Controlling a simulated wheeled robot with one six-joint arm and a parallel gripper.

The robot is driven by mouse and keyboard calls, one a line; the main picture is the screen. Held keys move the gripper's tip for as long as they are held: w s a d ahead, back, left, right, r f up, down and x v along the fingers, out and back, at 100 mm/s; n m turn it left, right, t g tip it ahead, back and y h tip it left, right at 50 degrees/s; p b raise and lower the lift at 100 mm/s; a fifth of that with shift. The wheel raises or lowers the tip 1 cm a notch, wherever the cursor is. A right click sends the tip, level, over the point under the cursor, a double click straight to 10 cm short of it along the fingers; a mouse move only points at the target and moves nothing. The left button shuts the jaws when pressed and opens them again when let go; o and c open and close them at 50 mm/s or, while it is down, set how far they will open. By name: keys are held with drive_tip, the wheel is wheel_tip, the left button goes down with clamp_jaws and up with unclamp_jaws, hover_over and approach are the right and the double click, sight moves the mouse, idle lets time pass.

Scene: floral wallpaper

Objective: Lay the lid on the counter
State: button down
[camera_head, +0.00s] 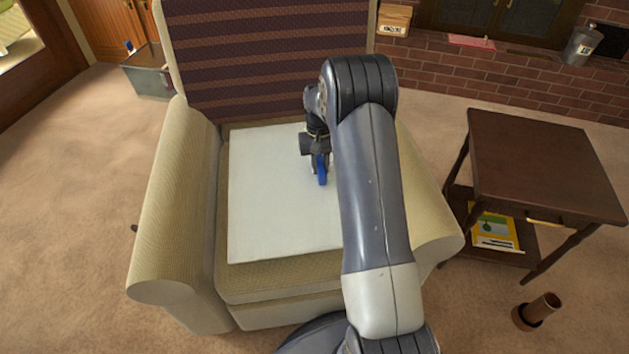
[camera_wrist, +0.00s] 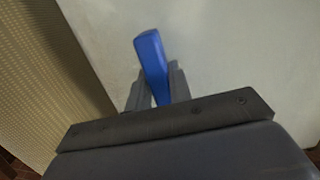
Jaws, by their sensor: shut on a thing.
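My gripper (camera_head: 319,160) is shut on a narrow blue object (camera_head: 321,172), which may be the lid seen edge-on. In the wrist view the blue object (camera_wrist: 151,58) sticks out between the two grey fingers of my gripper (camera_wrist: 156,90). A flat white board or panel (camera_head: 270,200) lies on the seat of an armchair, below my gripper; it also fills much of the wrist view (camera_wrist: 240,60). I cannot tell whether the blue object touches the board. My arm hides the board's right part. No kitchen counter is in view.
The beige armchair (camera_head: 165,220) has raised arms on both sides and a striped back (camera_head: 265,60). A dark side table (camera_head: 540,160) stands at the right, with a yellow book (camera_head: 493,231) on its shelf. A brown cylinder (camera_head: 538,310) stands on the floor.

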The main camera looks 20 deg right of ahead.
drive_tip(key=shift+f+b, duration=0.6)
drive_tip(key=shift+f, duration=2)
drive_tip(key=shift+f, duration=0.2)
drive_tip(key=c, duration=1.3)
unclamp_jaws()
